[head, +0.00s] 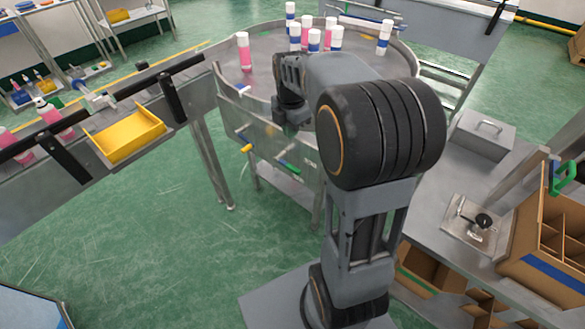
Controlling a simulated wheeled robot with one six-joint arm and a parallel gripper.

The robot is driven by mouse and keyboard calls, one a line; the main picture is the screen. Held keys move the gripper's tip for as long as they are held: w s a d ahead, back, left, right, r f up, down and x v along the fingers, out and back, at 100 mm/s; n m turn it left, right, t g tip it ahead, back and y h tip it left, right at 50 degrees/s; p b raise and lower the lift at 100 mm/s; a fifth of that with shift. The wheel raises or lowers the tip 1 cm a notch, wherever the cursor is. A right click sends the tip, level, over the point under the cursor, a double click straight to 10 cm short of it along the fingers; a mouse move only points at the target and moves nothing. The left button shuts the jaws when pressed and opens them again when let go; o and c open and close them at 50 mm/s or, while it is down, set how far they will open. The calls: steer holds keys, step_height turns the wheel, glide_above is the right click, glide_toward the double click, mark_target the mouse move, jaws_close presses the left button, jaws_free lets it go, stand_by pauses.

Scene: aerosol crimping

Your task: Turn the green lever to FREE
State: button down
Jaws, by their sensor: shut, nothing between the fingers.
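A green lever (289,166) sits low on the front side of the round metal table, slanting down to the right. Its markings are too small to read. A yellow lever (246,148) is to its left on the same side panel. My gripper (290,118) is shut and empty, pointing down in front of the table's rim. In the picture it is above the green lever and apart from it. My arm hides part of the table to the right.
The round table (268,92) carries several pink-and-white and blue-and-white cans. A conveyor with a yellow tray (127,137) is at left. At right a bench holds a metal box (484,135), a cardboard crate (545,235) and a green handle (562,178). Green floor lies open at left.

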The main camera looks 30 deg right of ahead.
steer(key=w+d+f+n, duration=0.1)
steer(key=f+n, duration=0.1)
glide_toward(294, 169)
steer(key=f, duration=0.7)
steer(key=shift+w+a+f+b, duration=0.15)
steer(key=shift+w+f+b, duration=0.15)
steer(key=shift+w, duration=0.1)
steer(key=shift+s+f+b, duration=0.15)
steer(key=shift+f+b, duration=0.3)
steer(key=shift+f, duration=0.05)
steer(key=shift+s+f+b, duration=0.15)
steer(key=shift+f+b, duration=0.25)
steer(key=shift+f, duration=0.15)
steer(key=shift+r, duration=0.1)
